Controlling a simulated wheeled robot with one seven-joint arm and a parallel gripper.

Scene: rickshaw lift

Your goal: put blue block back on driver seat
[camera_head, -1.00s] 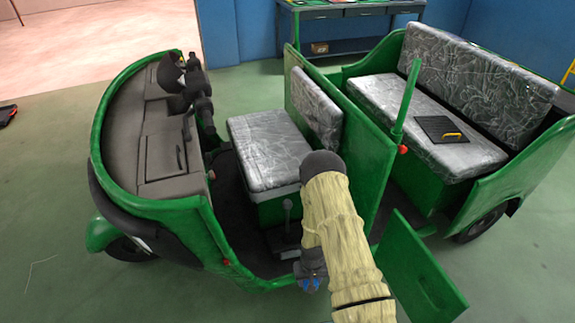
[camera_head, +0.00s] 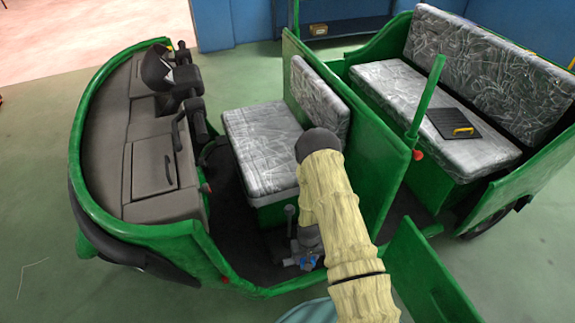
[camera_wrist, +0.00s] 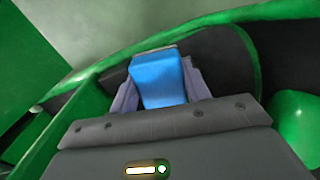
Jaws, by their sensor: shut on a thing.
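The blue block (camera_wrist: 158,80) sits between the two fingers of my gripper (camera_wrist: 160,92) in the wrist view, and the gripper is shut on it. In the head view my gripper (camera_head: 306,254) hangs low at the driver-side opening of the green rickshaw, with a small blue patch showing at its end. The driver seat (camera_head: 262,150) is a grey patterned cushion, up and to the left of my gripper, and its top is bare. My arm hides its near right corner. The block is below the seat top, over the dark cab floor.
The green partition (camera_head: 375,170) and the open green door panel (camera_head: 428,275) are to the right. The dashboard (camera_head: 155,165) and handlebar (camera_head: 190,90) are at left. A black pad with a yellow handle (camera_head: 453,124) lies on the rear seat.

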